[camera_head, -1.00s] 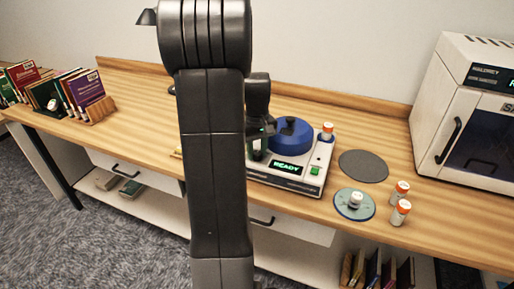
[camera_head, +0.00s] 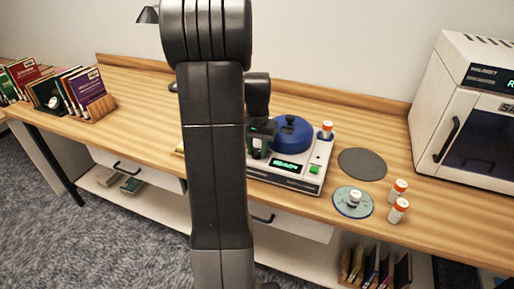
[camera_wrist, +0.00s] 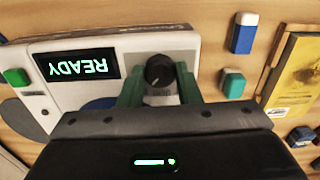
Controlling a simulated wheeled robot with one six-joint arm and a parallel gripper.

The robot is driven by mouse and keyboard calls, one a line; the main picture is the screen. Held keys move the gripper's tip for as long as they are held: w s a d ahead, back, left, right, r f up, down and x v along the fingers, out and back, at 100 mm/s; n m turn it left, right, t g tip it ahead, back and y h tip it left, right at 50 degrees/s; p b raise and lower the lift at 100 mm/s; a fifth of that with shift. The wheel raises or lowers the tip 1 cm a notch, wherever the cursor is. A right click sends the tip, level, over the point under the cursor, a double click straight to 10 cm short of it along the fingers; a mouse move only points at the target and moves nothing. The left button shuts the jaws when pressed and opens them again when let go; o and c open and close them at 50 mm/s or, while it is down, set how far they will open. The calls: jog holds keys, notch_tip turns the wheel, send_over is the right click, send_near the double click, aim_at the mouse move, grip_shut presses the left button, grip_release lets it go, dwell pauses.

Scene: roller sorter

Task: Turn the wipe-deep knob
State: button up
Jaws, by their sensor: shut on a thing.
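A dark round knob (camera_wrist: 159,71) sits on the white face of the machine, next to the green READY display (camera_wrist: 76,67). Lettering beside the knob is too small to read. My gripper (camera_wrist: 158,84) has its two green fingers on either side of the knob, shut on it. In the head view my gripper is at the left front of the white machine (camera_head: 290,182), beside its blue round lid (camera_head: 292,137). My arm hides the machine's left part, and the knob is not visible there.
A green button (camera_head: 315,170) is on the machine's front right. An orange-capped vial (camera_head: 326,130) stands at its right corner. A white cabinet (camera_head: 433,110) stands beyond.

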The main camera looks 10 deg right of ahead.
aim_at(257, 152)
jog(key=shift+m, duration=0.3)
dwell(0.4)
jog(key=o, duration=1)
notch_tip(257, 152, up, 14)
jog(key=shift+f, duration=0.1)
notch_tip(257, 152, down, 14)
jog(key=shift+r, duration=0.1)
dwell(0.4)
